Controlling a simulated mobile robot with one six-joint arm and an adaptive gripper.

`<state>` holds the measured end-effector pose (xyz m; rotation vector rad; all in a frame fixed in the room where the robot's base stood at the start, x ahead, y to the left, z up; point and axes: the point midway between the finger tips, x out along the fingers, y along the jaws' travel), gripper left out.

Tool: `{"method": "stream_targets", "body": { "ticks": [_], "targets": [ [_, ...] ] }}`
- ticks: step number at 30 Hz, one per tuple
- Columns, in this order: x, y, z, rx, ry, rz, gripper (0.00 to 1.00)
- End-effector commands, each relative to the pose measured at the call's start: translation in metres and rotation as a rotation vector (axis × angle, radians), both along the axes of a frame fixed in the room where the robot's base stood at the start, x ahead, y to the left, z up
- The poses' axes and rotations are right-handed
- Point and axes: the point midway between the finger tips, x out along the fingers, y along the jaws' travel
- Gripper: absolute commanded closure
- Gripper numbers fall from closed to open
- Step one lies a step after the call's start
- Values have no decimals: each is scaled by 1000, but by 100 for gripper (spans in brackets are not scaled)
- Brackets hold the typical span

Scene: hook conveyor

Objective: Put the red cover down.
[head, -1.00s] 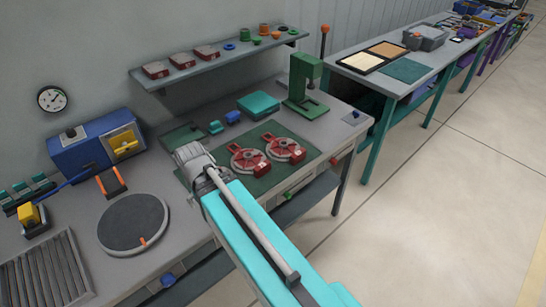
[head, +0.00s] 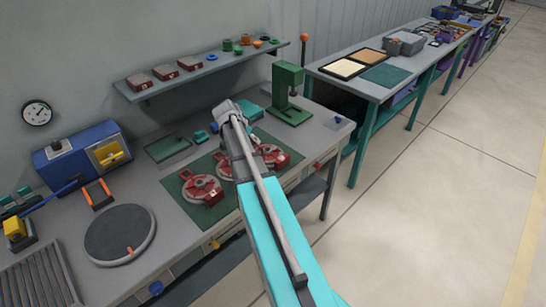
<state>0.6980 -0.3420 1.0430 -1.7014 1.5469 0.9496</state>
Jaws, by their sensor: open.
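Red parts that look like covers sit on pale round bases on the dark green mat (head: 222,218) on the workbench. The left red cover (head: 198,187) shows clearly. Another red cover (head: 226,166) is partly hidden by my arm, and a third red cover (head: 275,156) shows to the right of the arm. I cannot tell which one the task means. My arm reaches from the lower right over the mat, with its wrist above the mat's back part. My gripper's fingers are hidden behind the arm, and nothing held shows.
A green press (head: 289,95) stands at the bench's back right. A round dark turntable (head: 118,234) and a blue machine (head: 80,157) are at the left. A wall shelf (head: 213,67) holds red boxes and coloured parts. Open floor lies right.

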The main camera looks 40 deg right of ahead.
Motion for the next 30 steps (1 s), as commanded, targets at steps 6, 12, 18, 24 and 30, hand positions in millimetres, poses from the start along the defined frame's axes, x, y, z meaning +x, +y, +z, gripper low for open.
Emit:
{"method": "stream_targets", "body": {
  "ticks": [6, 12, 18, 24, 30],
  "targets": [
    [1, -6, 1, -10, -12, -25, 3],
    [1, -6, 1, -9, -12, -23, 3],
    [1, -9, -5, -8, -11, -23, 3],
    [2, -17, -20, -8, -11, -23, 3],
    [3, -27, -35, -8, -11, -23, 3]
  ]
}}
